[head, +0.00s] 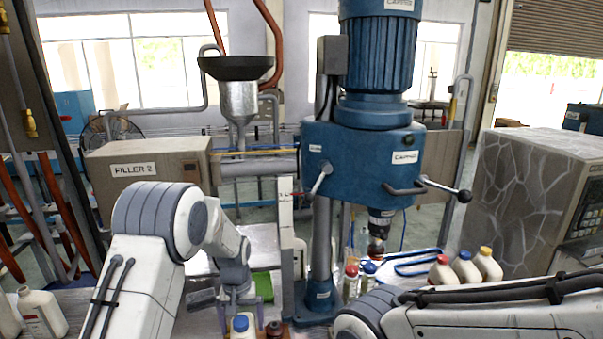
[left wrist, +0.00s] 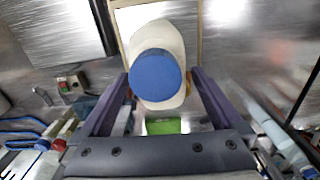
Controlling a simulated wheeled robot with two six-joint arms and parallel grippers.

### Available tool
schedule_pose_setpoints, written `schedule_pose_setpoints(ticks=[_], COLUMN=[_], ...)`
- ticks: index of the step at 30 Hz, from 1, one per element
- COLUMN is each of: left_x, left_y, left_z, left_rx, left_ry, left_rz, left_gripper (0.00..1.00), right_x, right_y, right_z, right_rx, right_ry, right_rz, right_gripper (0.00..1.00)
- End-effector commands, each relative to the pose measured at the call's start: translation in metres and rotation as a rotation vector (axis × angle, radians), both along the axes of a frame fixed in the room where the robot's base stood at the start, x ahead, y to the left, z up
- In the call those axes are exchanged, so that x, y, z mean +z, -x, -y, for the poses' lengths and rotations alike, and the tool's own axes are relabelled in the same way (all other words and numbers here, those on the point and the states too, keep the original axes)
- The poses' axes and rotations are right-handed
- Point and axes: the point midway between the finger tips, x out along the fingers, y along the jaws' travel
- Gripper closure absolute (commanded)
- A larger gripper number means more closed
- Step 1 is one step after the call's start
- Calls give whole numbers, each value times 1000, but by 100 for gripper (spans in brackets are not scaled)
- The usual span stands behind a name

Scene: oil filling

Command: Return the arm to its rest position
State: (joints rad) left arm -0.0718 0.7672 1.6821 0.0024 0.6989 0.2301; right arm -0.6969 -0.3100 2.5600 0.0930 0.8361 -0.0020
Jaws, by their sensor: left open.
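My left arm comes in from the left in the head view and bends down to the left gripper (head: 241,308). That gripper is over a white bottle with a blue cap (head: 241,324) at the bottom edge. In the left wrist view the open left gripper (left wrist: 160,78) has one finger on each side of the bottle's blue cap (left wrist: 156,75). Whether the fingers touch the bottle I cannot tell. My right arm crosses the lower right of the head view, and its gripper is not visible.
A blue drill-press-like machine (head: 362,150) stands in the middle. A filler box (head: 148,165) and a metal funnel (head: 238,98) are behind my left arm. Several capped bottles (head: 466,267) stand at right beside a stone-patterned cabinet (head: 520,195). A green object (head: 264,287) is close to the left gripper.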

Motion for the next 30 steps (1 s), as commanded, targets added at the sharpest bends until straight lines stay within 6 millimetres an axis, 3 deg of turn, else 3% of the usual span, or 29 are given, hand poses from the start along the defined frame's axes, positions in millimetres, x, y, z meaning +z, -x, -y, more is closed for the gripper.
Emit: schedule_pose_setpoints(ticks=[3, 6, 13, 30], left_x=[-11, 1, 21, 23], left_y=[0, -1, -1, 3], left_z=[0, 0, 0, 0], left_rx=[0, 0, 0, 4], left_ry=[0, 1, 1, 3], left_rz=[1, 6, 2, -2], left_gripper=[0, 0, 0, 0], right_x=[7, -6, -13, -17], right_y=[0, 0, 0, 0], right_z=[0, 0, 0, 1], right_rx=[1, 0, -2, -12], right_ry=[0, 0, 0, 0], right_rz=[0, 0, 0, -3], right_gripper=[0, 0, 0, 0])
